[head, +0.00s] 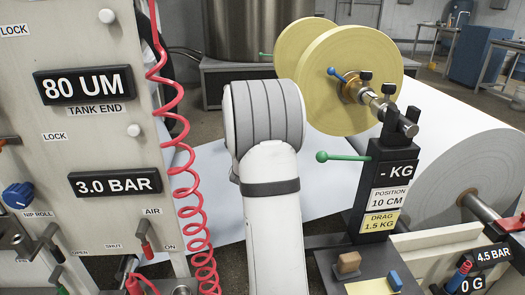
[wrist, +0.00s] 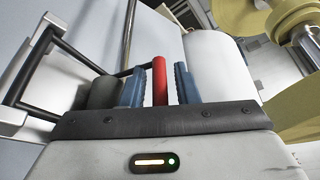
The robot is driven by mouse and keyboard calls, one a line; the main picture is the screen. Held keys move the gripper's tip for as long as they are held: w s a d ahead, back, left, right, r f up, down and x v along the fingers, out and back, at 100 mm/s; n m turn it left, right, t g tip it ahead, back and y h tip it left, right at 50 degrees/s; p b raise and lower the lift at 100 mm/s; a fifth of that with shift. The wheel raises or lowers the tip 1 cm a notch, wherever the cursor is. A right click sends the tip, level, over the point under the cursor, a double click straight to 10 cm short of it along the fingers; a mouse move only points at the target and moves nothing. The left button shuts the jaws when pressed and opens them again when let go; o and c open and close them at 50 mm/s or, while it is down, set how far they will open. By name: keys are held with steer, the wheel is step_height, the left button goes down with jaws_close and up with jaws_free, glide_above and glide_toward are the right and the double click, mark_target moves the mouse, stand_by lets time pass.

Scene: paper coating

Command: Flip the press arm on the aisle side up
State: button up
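In the wrist view my gripper (wrist: 158,85) has two blue fingers standing apart. A red upright handle (wrist: 160,80) shows between them, with a narrow gap on each side. I cannot tell whether it lies fully between the fingers or just beyond them. A black bar frame (wrist: 62,53) runs from the left toward the handle; this looks like the press arm, though its joint with the handle is unclear. A dark roller end (wrist: 104,92) sits left of the fingers. In the head view my white arm covers the middle, and my gripper and the press arm are hidden.
A white roll (wrist: 212,65) stands close right of the fingers. The head view shows yellow discs (head: 310,85), a post with a "- KG" display (head: 393,170), a green-knobbed lever (head: 345,156), a coiled red hose (head: 190,165) and a control panel (head: 65,140) at left.

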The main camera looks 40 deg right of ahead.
jaws_close()
steer(key=shift+d, duration=0.1)
stand_by(0.4)
